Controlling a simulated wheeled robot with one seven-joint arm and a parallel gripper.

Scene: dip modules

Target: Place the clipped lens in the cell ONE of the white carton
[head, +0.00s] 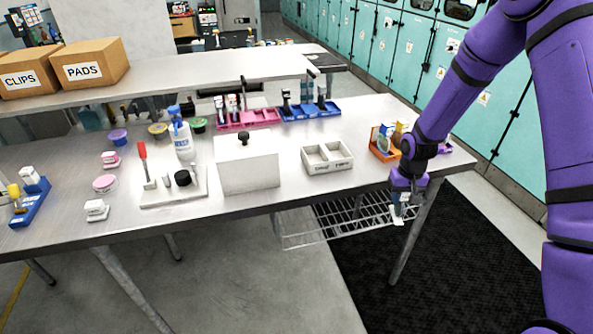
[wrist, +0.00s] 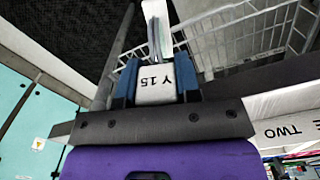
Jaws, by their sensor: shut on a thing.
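My gripper (head: 401,198) is in front of the table's right front edge. In the wrist view its blue fingers (wrist: 157,82) are shut on a small white piece marked "Y 15", which I take to be the clipped lens (wrist: 155,92). A thin grey and white part extends beyond the fingers; the lens itself is hard to make out. The white carton (head: 327,168) stands on the table to the left of my gripper, with two open cells that look empty. Its front labels are too small to read in the head view. A "TWO" label (wrist: 283,132) shows at right in the wrist view.
An orange bin (head: 380,152) with several items stands right of the carton, close to my arm. A white lidded box (head: 248,172) with a black knob stands left of it. A wire shelf (head: 340,222) hangs below the table. Pink and blue trays sit behind.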

